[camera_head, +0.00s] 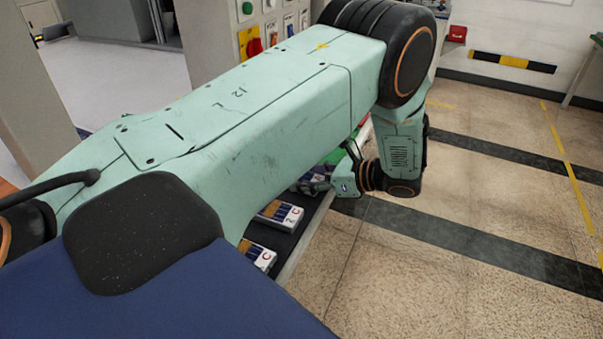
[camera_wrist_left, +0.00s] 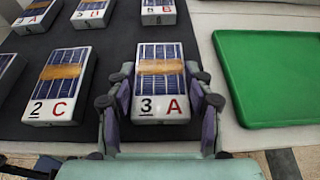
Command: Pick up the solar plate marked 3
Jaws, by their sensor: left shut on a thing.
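The solar plate marked 3 (camera_wrist_left: 160,87) lies between the fingers of my left gripper (camera_wrist_left: 161,108) in the left wrist view. It is a white block with a blue cell face, an orange-brown band and the marks "3" and a red "A". My left gripper is shut on it, one finger along each side. I cannot tell whether the plate is off the dark mat (camera_wrist_left: 100,128). In the head view my left gripper (camera_head: 322,186) shows small beyond my arm, and the plate there is mostly hidden. My right gripper is in neither view.
A plate marked 2 C (camera_wrist_left: 62,84) lies just left, with several more plates behind and to the left. A green tray (camera_wrist_left: 268,121) lies to the right. In the head view, a panel with switches (camera_head: 262,30) stands behind my arm, and open floor (camera_head: 480,235) lies right.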

